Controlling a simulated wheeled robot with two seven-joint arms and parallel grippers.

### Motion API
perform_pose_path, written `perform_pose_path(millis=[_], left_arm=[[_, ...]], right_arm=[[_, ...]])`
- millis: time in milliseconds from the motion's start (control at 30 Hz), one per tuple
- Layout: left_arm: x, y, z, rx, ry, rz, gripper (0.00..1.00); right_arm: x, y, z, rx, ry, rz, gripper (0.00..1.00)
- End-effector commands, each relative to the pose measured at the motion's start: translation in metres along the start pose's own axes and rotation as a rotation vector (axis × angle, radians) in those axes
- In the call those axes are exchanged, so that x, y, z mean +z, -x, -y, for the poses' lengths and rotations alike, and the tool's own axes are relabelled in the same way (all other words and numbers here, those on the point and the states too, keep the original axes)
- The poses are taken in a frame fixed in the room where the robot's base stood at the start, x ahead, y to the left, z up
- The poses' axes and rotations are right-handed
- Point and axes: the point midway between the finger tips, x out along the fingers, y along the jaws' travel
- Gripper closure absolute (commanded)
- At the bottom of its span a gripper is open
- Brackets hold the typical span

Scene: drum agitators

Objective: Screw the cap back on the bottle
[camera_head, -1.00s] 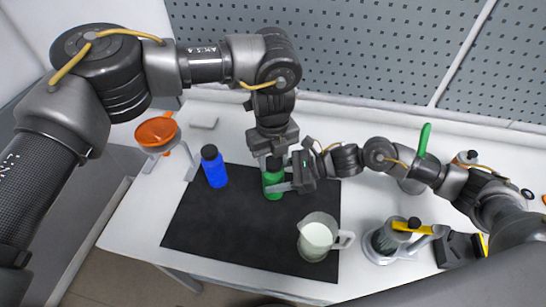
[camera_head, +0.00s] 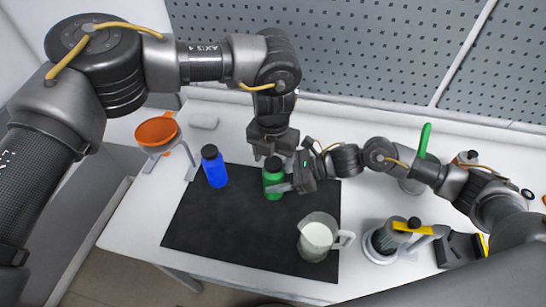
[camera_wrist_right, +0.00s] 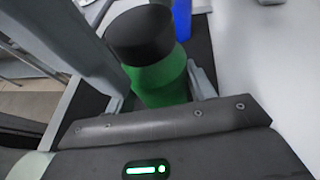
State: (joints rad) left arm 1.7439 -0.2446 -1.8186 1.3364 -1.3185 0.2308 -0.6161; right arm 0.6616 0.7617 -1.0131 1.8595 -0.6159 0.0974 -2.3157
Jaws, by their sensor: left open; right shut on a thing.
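The green bottle (camera_head: 273,182) stands upright on the black mat (camera_head: 225,235), with a black cap (camera_head: 273,164) sitting on its neck. The cap also shows on top of the bottle in the right wrist view (camera_wrist_right: 140,36). Whether its thread is tight cannot be seen. My right gripper (camera_head: 284,182) is shut on the green bottle's body from the right side. In the right wrist view its fingers lie on both sides of the green body (camera_wrist_right: 162,80). My left gripper (camera_head: 268,153) is open and points down just above the cap.
A blue bottle (camera_head: 214,171) with a black cap stands left on the mat. A clear pitcher (camera_head: 316,238) stands at the mat's front right. An orange funnel (camera_head: 156,131) sits on a stand at the left. A brush holder (camera_head: 384,243) is further right. The mat's front left is clear.

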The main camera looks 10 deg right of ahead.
Motion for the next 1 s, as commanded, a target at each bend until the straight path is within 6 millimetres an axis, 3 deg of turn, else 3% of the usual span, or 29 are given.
perform_pose_path(millis=[167, 600, 800, 1000], left_arm=[[0.001, 0.014, 0.000, 0.000, 0.000, 0.003, 0.34], [0.001, 0.097, 0.000, 0.001, 0.001, 0.003, 0.34], [0.001, 0.116, 0.000, 0.001, -0.001, 0.001, 0.34], [0.000, 0.120, 0.000, 0.000, 0.000, 0.000, 0.34]], right_arm=[[0.001, 0.000, 0.001, -0.001, 0.001, 0.001, 1.00], [0.001, 0.000, 0.001, -0.001, 0.001, 0.001, 1.00], [0.001, 0.000, 0.001, -0.001, 0.001, 0.001, 1.00], [0.001, 0.000, 0.001, -0.001, 0.001, 0.001, 1.00]])
